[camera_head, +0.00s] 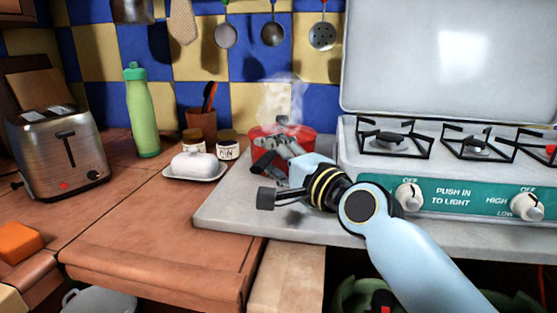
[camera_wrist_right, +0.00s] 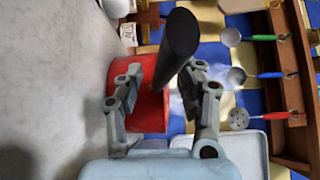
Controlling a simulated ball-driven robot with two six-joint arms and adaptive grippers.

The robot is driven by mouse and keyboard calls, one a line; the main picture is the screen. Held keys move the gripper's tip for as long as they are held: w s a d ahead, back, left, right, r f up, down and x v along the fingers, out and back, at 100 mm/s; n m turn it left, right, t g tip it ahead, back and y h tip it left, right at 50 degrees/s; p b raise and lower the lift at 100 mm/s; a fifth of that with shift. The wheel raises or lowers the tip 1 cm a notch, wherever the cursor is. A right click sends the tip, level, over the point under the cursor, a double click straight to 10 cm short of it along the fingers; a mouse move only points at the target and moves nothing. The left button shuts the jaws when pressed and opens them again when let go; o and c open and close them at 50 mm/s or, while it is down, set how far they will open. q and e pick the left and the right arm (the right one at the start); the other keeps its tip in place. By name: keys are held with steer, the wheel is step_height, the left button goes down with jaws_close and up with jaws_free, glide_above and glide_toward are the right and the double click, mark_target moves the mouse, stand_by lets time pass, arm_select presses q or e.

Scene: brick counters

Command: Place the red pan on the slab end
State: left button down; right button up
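The red pan (camera_head: 306,142) stands steaming at the back of the grey slab (camera_head: 225,212), close to the stove's left side. Its black handle points toward me. My right gripper (camera_head: 277,145) reaches over the slab to the pan and partly hides it. In the right wrist view, the black handle (camera_wrist_right: 177,45) lies between the two fingers of the gripper (camera_wrist_right: 162,75), with the red pan wall (camera_wrist_right: 150,112) behind. The fingers look spread, with a gap on the left side of the handle. My left gripper is in neither view.
The stove (camera_head: 435,160) with its raised lid borders the slab on the right. A butter dish (camera_head: 195,165), two small jars (camera_head: 227,148) and a utensil pot (camera_head: 202,124) stand to the left. A green bottle (camera_head: 141,110) and toaster (camera_head: 62,152) are farther left. The slab's front left is clear.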

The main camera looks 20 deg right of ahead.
steer(key=v, duration=1.2)
steer(key=shift+p, duration=0.3)
steer(key=shift+f, duration=0.1)
